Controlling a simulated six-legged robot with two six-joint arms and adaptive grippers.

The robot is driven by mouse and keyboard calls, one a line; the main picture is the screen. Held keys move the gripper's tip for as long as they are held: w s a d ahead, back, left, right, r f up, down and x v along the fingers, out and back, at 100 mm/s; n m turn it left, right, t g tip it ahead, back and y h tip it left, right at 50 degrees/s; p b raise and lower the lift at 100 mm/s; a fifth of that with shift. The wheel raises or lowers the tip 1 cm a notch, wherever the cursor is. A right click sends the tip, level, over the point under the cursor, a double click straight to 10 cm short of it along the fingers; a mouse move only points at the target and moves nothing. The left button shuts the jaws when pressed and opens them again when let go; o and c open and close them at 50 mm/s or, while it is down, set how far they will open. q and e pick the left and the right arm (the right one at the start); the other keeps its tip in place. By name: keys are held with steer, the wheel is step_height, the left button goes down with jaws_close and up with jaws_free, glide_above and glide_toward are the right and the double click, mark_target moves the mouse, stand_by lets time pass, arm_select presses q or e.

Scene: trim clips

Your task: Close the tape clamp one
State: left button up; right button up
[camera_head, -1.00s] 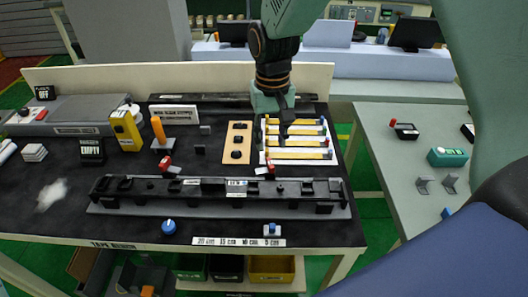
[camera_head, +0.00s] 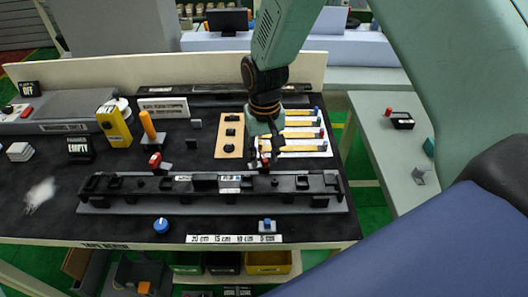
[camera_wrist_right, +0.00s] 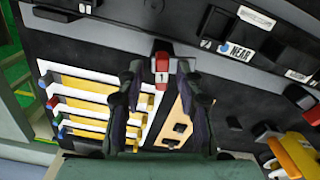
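The tape clamp one (camera_wrist_right: 162,62) is a small red lever with a white tag marked "1" in the right wrist view. In the head view only a bit of its red (camera_head: 265,161) shows below my gripper. My right gripper (camera_wrist_right: 161,72) is open and empty, with a dark finger on each side of the clamp. I cannot tell whether a finger touches it. In the head view my right gripper (camera_head: 268,150) hangs over the clamp, behind the long black fixture (camera_head: 205,186). My left gripper is not in view.
A second red clamp (camera_head: 155,160) stands further left. A white rack with yellow strips (camera_head: 305,134) and a wooden board with black knobs (camera_head: 229,136) lie behind the fixture. A blue knob (camera_head: 161,226) and a yellow box (camera_head: 114,124) are on the bench.

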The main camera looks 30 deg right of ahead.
steer(key=shift+s+a+r, duration=0.2)
steer(key=shift+s+r, duration=0.1)
steer(key=shift+s, duration=0.05)
steer(key=shift+c, duration=0.4)
steer(key=shift+s, duration=0.1)
steer(key=shift+c, duration=0.8)
steer(key=shift+w+d+f, duration=0.1)
steer(key=shift+w+f, duration=0.15)
steer(key=shift+w, duration=0.2)
jaws_close()
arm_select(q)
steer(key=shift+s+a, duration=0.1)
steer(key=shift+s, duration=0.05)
arm_select(e)
steer(key=shift+s+r, duration=0.1)
